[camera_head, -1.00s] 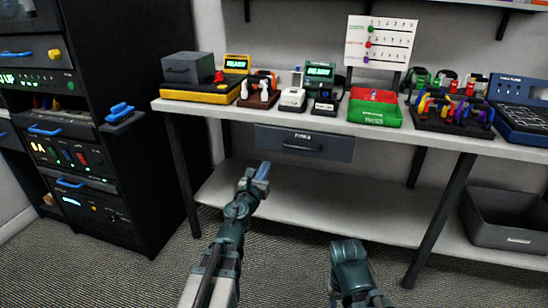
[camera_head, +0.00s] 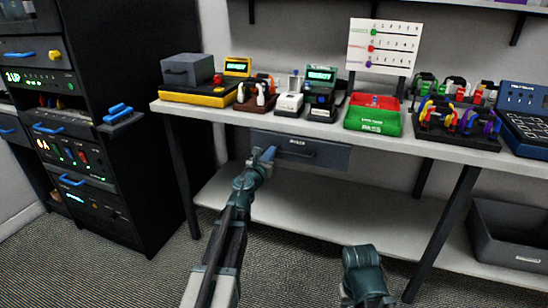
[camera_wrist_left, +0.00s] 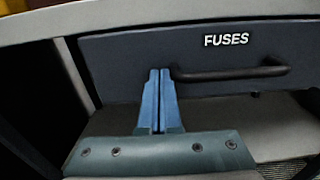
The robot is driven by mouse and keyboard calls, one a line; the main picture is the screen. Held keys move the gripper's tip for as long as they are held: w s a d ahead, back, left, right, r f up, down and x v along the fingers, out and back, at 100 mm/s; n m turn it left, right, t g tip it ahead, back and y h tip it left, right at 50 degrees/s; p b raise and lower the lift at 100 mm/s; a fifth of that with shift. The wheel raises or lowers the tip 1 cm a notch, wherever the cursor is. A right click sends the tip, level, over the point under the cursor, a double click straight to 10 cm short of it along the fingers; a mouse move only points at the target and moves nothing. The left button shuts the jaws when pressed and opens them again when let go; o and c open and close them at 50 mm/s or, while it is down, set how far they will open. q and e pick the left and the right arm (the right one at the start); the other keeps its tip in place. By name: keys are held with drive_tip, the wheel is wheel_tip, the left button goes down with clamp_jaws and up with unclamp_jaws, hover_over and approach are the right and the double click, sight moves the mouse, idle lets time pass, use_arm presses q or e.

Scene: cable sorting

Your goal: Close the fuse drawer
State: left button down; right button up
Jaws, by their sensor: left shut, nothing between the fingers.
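The fuse drawer (camera_head: 335,157) is a dark grey-blue front hung under the workbench top, with a dark bar handle. In the left wrist view the drawer front (camera_wrist_left: 115,62) carries the label FUSES, and its handle (camera_wrist_left: 235,73) lies right of the fingers. My left gripper (camera_head: 264,153) is shut and empty, its blue fingertips at the left part of the drawer front, beside the handle's left end. The fingertips (camera_wrist_left: 159,74) overlap the front; I cannot tell whether they touch it. How far the drawer stands out is hard to judge. Of my right arm only a link shows.
The workbench top (camera_head: 225,112) carries a green-and-red bin (camera_head: 373,120), cable racks and small devices. A lower shelf (camera_head: 310,205) is mostly bare, with a grey crate (camera_head: 510,240) at right. A black equipment rack (camera_head: 135,180) stands left. Dark table legs flank the drawer.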

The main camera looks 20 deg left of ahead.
use_arm(q)
drive_tip(key=w, duration=0.4)
drive_tip(key=shift+w, duration=0.1)
drive_tip(key=shift+r, duration=0.1)
drive_tip(key=shift+w, duration=0.15)
idle(0.3)
drive_tip(key=shift+s, duration=0.3)
drive_tip(key=s, duration=1.4)
drive_tip(key=shift+s+a, duration=0.15)
drive_tip(key=shift+a, duration=0.05)
use_arm(e)
drive_tip(key=shift+s+a, duration=0.2)
drive_tip(key=shift+a, duration=0.3)
drive_tip(key=shift+s+a, duration=0.2)
drive_tip(key=shift+a, duration=0.25)
